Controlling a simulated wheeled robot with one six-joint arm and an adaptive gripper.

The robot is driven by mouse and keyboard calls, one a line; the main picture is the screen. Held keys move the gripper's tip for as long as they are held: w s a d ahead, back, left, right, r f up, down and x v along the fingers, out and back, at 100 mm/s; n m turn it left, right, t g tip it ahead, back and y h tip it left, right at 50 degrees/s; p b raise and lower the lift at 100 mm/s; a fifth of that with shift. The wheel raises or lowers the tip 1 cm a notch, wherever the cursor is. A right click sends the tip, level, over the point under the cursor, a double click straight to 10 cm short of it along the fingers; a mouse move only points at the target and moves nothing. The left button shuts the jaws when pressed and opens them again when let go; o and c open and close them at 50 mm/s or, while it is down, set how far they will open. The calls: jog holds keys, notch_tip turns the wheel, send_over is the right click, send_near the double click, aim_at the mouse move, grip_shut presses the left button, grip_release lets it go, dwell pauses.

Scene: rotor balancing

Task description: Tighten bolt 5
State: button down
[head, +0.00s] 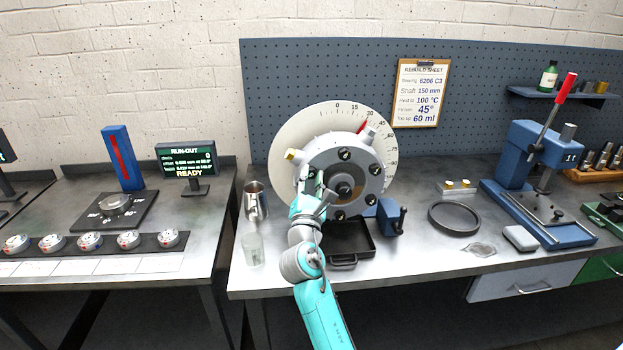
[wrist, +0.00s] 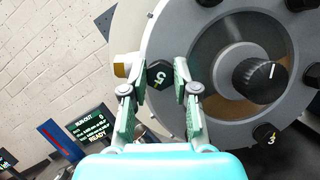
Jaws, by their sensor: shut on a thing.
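The rotor (head: 354,154) is a grey disc with black hex bolts around a dark central knob (head: 344,187). The knob also shows in the wrist view (wrist: 262,76). Bolt 5 (wrist: 159,74) is a black hex head with a pale mark that looks like a turned 5, at the rotor's left side. My gripper (wrist: 160,80) is shut on it, with one finger pad on each side. In the head view my gripper (head: 317,188) reaches the rotor's left side and hides this bolt. Another numbered bolt (wrist: 265,133) sits lower right in the wrist view.
A white graduated dial (head: 285,140) stands behind the rotor. A yellow-tipped fitting (head: 292,155) juts out left of it. A black tray (head: 362,240) lies below, with a metal cup (head: 254,198) and a glass (head: 252,250) to the left. The run-out display (head: 188,160) reads READY.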

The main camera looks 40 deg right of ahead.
jog(key=m+g, duration=0.1)
jog(key=m, duration=0.2)
jog(key=m+g, duration=0.1)
jog(key=m, duration=0.2)
jog(key=shift+g+h, duration=0.4)
jog(key=m, duration=0.2)
jog(key=m+g, duration=0.1)
jog(key=m, duration=0.1)
jog(key=shift+r+g, duration=0.1)
jog(key=shift+g, duration=0.2)
jog(key=m, duration=0.2)
jog(key=m+g+y, duration=0.1)
jog(key=m, duration=0.1)
jog(key=shift+m+g, duration=0.3)
jog(key=m+y, duration=0.2)
jog(key=m, duration=0.1)
jog(key=m+y, duration=0.1)
jog(key=m, duration=0.1)
jog(key=m+y, duration=0.2)
jog(key=m, duration=0.1)
jog(key=shift+d+m, duration=0.1)
jog(key=shift+m, duration=0.2)
jog(key=m+y, duration=0.1)
jog(key=m, duration=0.1)
jog(key=m+t+y, duration=0.1)
jog(key=m+y, duration=0.1)
jog(key=shift+t, duration=0.3)
jog(key=shift+m, duration=0.3)
jog(key=c, duration=0.9)
grip_release()
